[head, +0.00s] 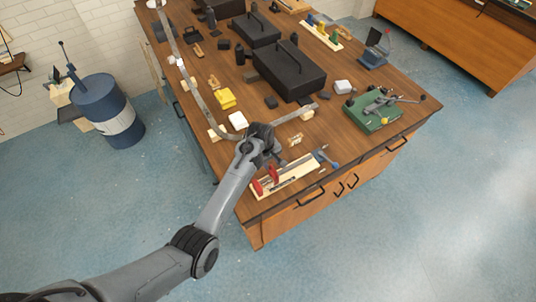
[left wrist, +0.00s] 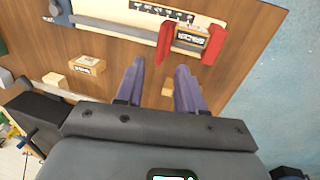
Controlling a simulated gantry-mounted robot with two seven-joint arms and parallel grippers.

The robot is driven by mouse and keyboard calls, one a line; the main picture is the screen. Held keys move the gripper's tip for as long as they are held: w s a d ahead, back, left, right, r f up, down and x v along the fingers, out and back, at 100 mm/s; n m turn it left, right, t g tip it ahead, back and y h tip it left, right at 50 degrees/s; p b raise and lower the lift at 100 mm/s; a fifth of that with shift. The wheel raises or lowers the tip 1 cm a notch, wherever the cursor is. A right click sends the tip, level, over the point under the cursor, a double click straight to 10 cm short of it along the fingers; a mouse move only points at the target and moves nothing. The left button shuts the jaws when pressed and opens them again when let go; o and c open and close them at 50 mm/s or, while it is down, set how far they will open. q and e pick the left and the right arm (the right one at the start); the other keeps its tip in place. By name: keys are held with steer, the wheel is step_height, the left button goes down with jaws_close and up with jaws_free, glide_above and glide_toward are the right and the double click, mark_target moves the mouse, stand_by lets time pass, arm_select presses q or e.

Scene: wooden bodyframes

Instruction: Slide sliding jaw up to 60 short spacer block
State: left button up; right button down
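The clamp lies on a cream board (head: 293,175) at the table's front edge. Its two red jaws show in the head view, one at the left end (head: 257,188) and one to its right (head: 273,174). In the left wrist view, a labelled wooden block (left wrist: 190,38) sits between the left red jaw (left wrist: 164,42) and the right red jaw (left wrist: 214,44). Its label is too small to read surely. Whether the left jaw touches it I cannot tell. My left gripper (left wrist: 158,66) is open, apart from the jaws, with nothing held. My right gripper is out of view.
A blue clamp end (head: 325,157) lies at the board's right. A labelled block (left wrist: 87,65) and two smaller wooden pieces (left wrist: 55,79) (left wrist: 167,89) lie near my fingers. A long grey bar (head: 190,80) runs along the table's left side. A green board (head: 372,119) stands right.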

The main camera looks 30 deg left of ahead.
arm_select(q)
steer(key=shift+s+a+r, duration=0.1)
steer(key=shift+s+r, duration=0.05)
steer(key=shift+r, duration=0.75)
steer(key=shift+s+a+r, duration=0.1)
steer(key=shift+s+r, duration=0.05)
steer(key=shift+r, duration=0.8)
steer(key=shift+s+a+r, duration=0.1)
steer(key=shift+s+r, duration=0.05)
steer(key=shift+r, duration=0.75)
